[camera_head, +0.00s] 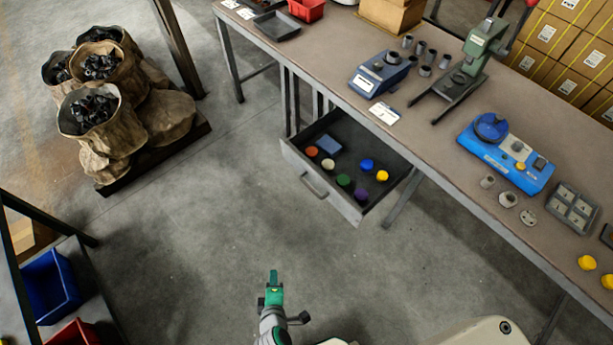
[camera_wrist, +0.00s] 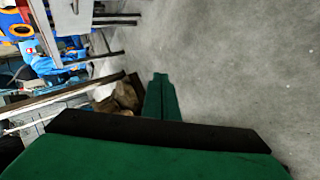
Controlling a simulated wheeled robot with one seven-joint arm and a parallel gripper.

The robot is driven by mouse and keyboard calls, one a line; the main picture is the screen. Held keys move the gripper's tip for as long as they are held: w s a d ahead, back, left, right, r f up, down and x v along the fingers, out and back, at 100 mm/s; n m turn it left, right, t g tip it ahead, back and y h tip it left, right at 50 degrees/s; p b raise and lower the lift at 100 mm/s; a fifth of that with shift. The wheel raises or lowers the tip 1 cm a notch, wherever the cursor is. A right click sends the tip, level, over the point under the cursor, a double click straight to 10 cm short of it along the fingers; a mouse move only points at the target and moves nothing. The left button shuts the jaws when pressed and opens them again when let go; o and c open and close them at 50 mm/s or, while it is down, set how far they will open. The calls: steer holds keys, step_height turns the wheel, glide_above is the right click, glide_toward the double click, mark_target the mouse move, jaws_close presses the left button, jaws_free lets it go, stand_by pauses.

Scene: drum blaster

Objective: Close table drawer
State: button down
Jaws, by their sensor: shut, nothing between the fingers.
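The grey table drawer (camera_head: 320,187) is pulled out from under the long worktable (camera_head: 345,75) in the head view. Its front panel with a bar handle (camera_head: 314,187) faces the lower left. Inside lie several coloured round caps and a blue-grey block (camera_head: 328,144). My gripper (camera_head: 273,278) is at the bottom middle of the head view, over open floor and well apart from the drawer. Its green fingers are together and hold nothing. The fingers also show in the wrist view (camera_wrist: 160,95), pointing over bare floor. I cannot make out the drawer in the wrist view.
Sacks of dark parts (camera_head: 95,110) stand on a pallet at the upper left. A rack with a blue bin (camera_head: 50,285) and a red bin is at the lower left. Tools and a blue device (camera_head: 506,155) stand on the tabletop. The floor between gripper and drawer is clear.

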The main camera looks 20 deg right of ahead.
steer(key=w+d+f+n+g+h, duration=0.1)
steer(key=w+d+f+n+h, duration=0.2)
steer(key=w, duration=0.6)
steer(key=n+g+h, duration=0.4)
steer(key=n+h, duration=0.2)
steer(key=h, duration=0.3)
glide_toward(314, 172)
steer(key=x, duration=0.4)
steer(key=shift+d+f, duration=0.1)
steer(key=shift+d, duration=0.05)
steer(key=shift+w+d, duration=0.25)
steer(key=shift+d, duration=0.6)
